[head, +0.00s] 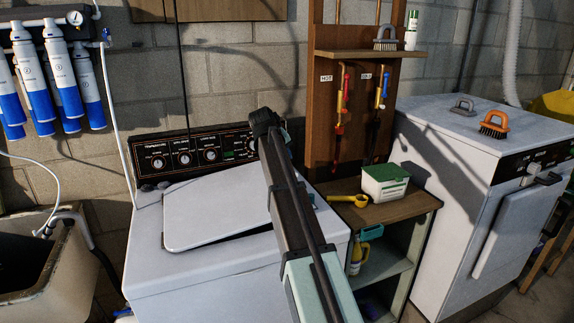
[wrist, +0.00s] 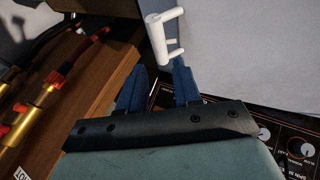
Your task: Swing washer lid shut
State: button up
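The white washer (head: 215,275) stands in the middle of the head view. Its pale lid (head: 215,208) lies low over the top, slightly tilted, with a dark gap along its near right edge. My arm crosses the lid's right side and hides part of it. In the wrist view my gripper (wrist: 158,82) has two blue fingers spread apart with nothing between them. A white handle-like piece (wrist: 162,42) lies just beyond the fingertips, beside a broad white surface; I cannot tell whether a finger touches it. The fingers cannot be made out in the head view.
The washer's black control panel (head: 180,160) runs along the back. A wooden pipe board (head: 325,150) and a shelf with a white and green box (head: 385,182) stand to its right. A white cabinet (head: 445,200) is far right; a sink (head: 45,262) is left.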

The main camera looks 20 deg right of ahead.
jog(key=shift+v, duration=1.85)
jog(key=shift+d, duration=0.1)
jog(key=shift+c, duration=0.7)
jog(key=w, duration=0.1)
jog(key=w+d, duration=0.2)
jog(key=shift+d+r, duration=0.25)
jog(key=c, duration=0.4)
jog(key=shift+g+y, duration=0.3)
jog(key=w, duration=0.3)
jog(key=w+d+r, duration=0.1)
jog(key=w, duration=0.2)
jog(key=w+d, duration=0.1)
jog(key=w, duration=0.2)
jog(key=shift+w+r, duration=0.1)
jog(key=shift+r, duration=0.2)
grip_shut()
jog(key=w+a+r+n+g+y, duration=0.2)
jog(key=w+n+y, duration=0.1)
jog(key=w+n, duration=0.55)
jog(key=f+n, duration=0.2)
jog(key=f, duration=0.3)
jog(key=s+f+n+g, duration=0.1)
jog(key=f+n, duration=0.2)
jog(key=f, duration=0.1)
jog(key=f+n+g, duration=0.1)
jog(key=f+n, duration=0.2)
jog(key=f, duration=0.2)
jog(key=shift+s+d+f+y, duration=0.2)
jog(key=shift+d+f+y, duration=0.05)
jog(key=shift+f+y, duration=0.1)
